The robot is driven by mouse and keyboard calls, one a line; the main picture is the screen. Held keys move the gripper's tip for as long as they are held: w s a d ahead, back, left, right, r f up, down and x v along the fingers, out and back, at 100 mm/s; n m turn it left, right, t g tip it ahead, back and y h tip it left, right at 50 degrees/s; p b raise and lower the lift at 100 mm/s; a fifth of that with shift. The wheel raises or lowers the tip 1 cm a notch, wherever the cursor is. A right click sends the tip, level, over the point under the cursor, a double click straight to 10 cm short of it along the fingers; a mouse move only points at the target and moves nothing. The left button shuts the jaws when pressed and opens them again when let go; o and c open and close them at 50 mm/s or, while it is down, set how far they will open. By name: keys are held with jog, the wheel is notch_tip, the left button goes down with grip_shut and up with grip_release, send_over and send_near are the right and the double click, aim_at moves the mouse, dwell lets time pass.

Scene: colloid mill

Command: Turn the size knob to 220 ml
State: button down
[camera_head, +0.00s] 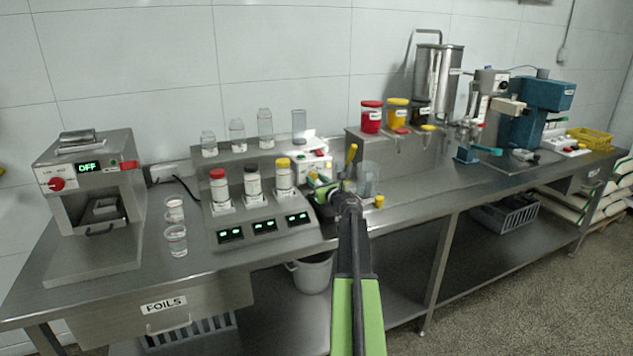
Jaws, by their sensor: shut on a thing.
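My gripper (320,184), green and black, is at the front of a small filling unit in the middle of the bench. It is shut on a small part there, which appears to be the size knob. The fingers and wrist hide the knob, so its pointer and the scale cannot be read. The unit's white control box (317,161) has red and yellow controls and stands just behind the gripper. A black and yellow handle (350,155) rises beside it. A clear beaker (368,180) stands just right of my wrist.
Left of the gripper, a steel stand (262,228) holds several capped bottles above green displays. A sealer (90,205) reading OFF is at far left. A small yellow piece (379,201) lies near the front edge.

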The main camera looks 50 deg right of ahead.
jog(key=n, duration=0.5)
jog(key=shift+r+n+p, duration=0.1)
jog(key=shift+n+p, duration=0.3)
jog(key=n, duration=0.5)
jog(key=shift+g, duration=0.3)
jog(key=shift+n+p, duration=0.3)
jog(key=shift+n, duration=0.1)
jog(key=c, duration=1)
grip_release()
jog(key=shift+r, duration=0.15)
